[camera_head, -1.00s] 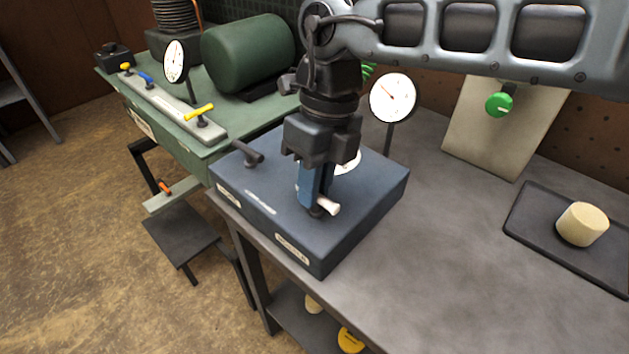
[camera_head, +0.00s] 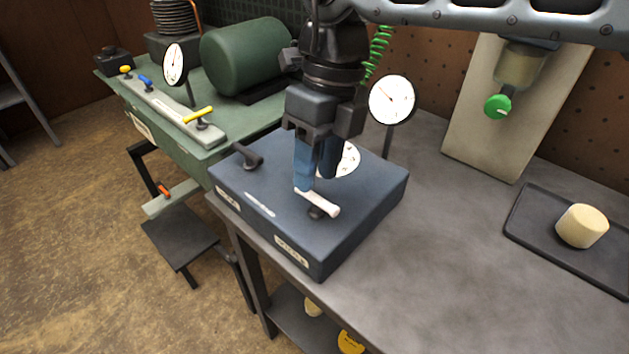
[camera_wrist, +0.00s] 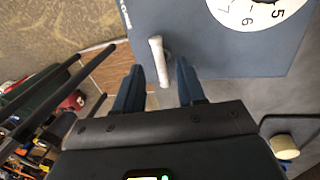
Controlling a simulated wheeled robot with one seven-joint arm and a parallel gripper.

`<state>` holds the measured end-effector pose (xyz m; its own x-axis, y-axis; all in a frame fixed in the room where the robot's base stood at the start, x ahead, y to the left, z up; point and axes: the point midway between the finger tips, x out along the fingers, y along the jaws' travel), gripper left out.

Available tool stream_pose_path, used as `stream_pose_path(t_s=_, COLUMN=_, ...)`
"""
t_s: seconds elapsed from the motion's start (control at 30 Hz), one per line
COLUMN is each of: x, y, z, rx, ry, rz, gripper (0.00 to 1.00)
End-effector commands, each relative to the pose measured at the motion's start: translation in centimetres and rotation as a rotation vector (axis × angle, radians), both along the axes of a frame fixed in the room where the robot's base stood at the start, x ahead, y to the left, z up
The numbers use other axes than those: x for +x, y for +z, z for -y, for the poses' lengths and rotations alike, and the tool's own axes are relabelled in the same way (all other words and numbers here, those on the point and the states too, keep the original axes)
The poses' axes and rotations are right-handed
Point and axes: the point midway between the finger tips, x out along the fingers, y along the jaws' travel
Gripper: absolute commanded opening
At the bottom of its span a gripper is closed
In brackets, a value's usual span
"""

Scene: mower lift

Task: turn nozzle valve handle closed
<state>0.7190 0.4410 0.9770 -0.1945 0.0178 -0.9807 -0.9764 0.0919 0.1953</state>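A white lever handle (camera_head: 320,203) sits on a dark pivot on top of the blue-grey box (camera_head: 360,205). It slants from upper left to lower right. A black lever handle (camera_head: 249,156) stands at the box's left corner. The box labels are too small to read, so I cannot tell which handle is named nozzle. My gripper (camera_head: 315,181) points down just above and behind the white handle, its blue fingers apart. In the wrist view the white handle (camera_wrist: 160,60) lies in the gap between the open fingertips (camera_wrist: 159,66), with space on both sides.
A numbered white dial (camera_head: 350,160) lies on the box behind my fingers. A round gauge (camera_head: 392,99) stands behind the box. The green bench (camera_head: 182,150) with its motor is at left. A black tray (camera_head: 530,222) holds a cream cylinder (camera_head: 582,226); the grey tabletop between is clear.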

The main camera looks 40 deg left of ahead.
Motion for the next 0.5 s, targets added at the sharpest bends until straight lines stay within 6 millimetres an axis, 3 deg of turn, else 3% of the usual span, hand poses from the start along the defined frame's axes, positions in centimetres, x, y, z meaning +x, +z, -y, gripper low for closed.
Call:
stream_pose_path(t_s=0.2, x=0.7, y=3.0, z=0.1, rx=0.001, ry=-0.001, rz=0.002, gripper=0.40)
stream_pose_path(t_s=0.5, x=0.8, y=4.0, z=0.1, rx=-0.001, ry=0.000, rz=-0.002, gripper=0.40)
